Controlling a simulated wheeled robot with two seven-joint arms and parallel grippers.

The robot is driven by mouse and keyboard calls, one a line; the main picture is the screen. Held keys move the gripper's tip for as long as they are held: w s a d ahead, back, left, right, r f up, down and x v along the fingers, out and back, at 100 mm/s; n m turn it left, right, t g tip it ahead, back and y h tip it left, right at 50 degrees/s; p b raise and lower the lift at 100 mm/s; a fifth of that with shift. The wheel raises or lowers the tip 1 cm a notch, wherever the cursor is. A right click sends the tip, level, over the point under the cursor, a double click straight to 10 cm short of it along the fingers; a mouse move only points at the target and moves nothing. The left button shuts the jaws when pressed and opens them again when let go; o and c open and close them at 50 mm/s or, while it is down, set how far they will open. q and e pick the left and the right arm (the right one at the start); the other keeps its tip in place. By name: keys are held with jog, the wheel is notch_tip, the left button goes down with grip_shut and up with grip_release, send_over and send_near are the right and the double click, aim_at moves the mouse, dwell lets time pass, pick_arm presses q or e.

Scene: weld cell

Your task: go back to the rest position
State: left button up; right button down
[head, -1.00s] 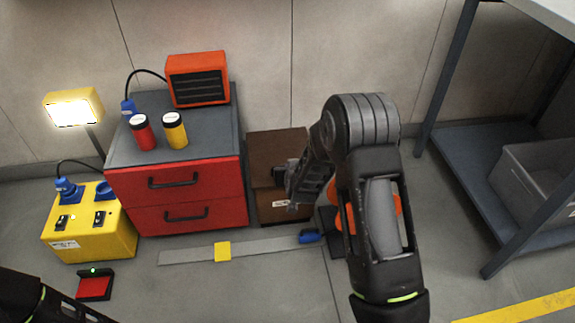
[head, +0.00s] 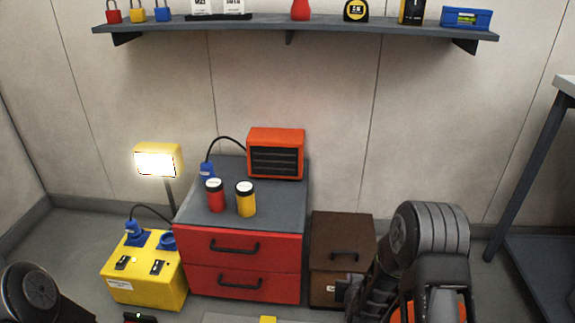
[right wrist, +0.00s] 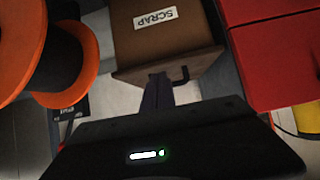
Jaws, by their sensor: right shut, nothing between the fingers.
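My right gripper (head: 343,291) is in front of the brown scrap box (head: 343,232) in the head view, partly hidden by my own forearm. In the right wrist view its dark fingers (right wrist: 158,82) are together with nothing between them. They point toward the brown box (right wrist: 165,45), whose SCRAP label appears upside down; I cannot tell whether they touch it. My left arm shows only as a dark joint at the lower left of the head view. My left gripper is out of view.
A red drawer cabinet (head: 245,243) carries an orange heater (head: 276,153) and red (head: 215,196) and yellow (head: 246,199) cans. A yellow power box (head: 142,283) stands left. A wall shelf (head: 290,24) spans the top. An orange-flanged spool (right wrist: 70,60) is close by in the wrist view.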

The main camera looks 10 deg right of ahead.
jog(key=s+a+f+n+g+y, duration=0.1)
jog(key=s+a+f+g+y, duration=0.35)
jog(key=s+a, duration=0.8)
jog(key=s+a+f+n+g+y, duration=0.1)
jog(key=s+a+f+g+y, duration=0.4)
jog(key=s+a, duration=0.75)
pick_arm(q)
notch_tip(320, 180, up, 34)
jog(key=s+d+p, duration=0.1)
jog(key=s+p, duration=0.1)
jog(key=p, duration=3.1)
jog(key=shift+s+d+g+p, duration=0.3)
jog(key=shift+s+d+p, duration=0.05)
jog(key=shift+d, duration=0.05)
pick_arm(e)
jog(key=s+r+h, duration=0.1)
jog(key=s+r, duration=0.1)
jog(key=r, duration=1.4)
jog(key=s+r+h, duration=0.1)
jog(key=s+r, duration=0.2)
jog(key=r, duration=1.4)
jog(key=shift+d, duration=0.2)
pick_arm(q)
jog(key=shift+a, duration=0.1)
